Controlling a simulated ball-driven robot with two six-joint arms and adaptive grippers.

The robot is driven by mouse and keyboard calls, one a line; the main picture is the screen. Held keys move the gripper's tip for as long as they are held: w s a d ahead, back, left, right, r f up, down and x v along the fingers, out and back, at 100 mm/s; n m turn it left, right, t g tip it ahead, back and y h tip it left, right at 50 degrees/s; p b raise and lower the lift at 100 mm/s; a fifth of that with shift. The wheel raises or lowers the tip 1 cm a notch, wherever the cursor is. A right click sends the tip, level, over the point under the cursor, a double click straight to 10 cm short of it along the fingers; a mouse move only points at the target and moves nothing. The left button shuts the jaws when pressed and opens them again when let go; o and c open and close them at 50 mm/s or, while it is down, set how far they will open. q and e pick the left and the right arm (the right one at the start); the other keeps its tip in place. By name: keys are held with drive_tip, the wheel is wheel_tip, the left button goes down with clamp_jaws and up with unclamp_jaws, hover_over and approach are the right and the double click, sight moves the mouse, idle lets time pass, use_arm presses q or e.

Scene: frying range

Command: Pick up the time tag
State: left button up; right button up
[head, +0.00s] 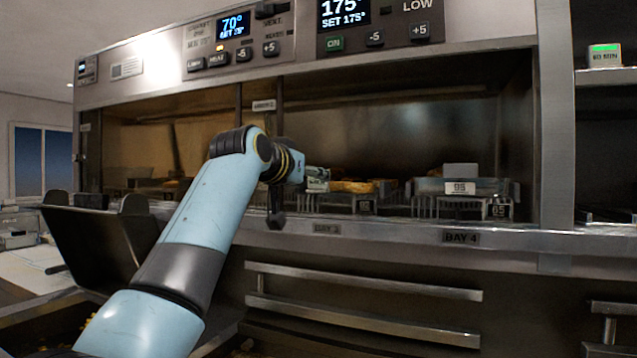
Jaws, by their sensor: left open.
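A small pale box with a green lit strip and lettering that looks like "60 MIN" (604,56) stands on the upper right shelf; it looks like a time tag. My left arm reaches up from the lower left to the warming cabinet. My left gripper (277,214) is at the cabinet's front edge near Bay 3, open, with its fingers partly hidden by the wrist. A small pale, greenish block (317,179) shows just right of the wrist; I cannot tell whether it is a tag or touches the gripper. My right gripper is out of view.
The warming cabinet's lower ledge (400,231) carries Bay 3 and Bay 4 labels. Drawer handles (365,281) stick out below.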

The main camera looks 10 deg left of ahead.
sight(315, 193)
use_arm(q)
drive_tip(key=x, duration=0.4)
drive_tip(key=shift+r, duration=0.2)
drive_tip(key=shift+s, duration=0.1)
drive_tip(key=c, duration=0.7)
drive_tip(key=shift+o, duration=0.2)
drive_tip(key=shift+r+p, duration=0.15)
drive_tip(key=shift+p, duration=0.25)
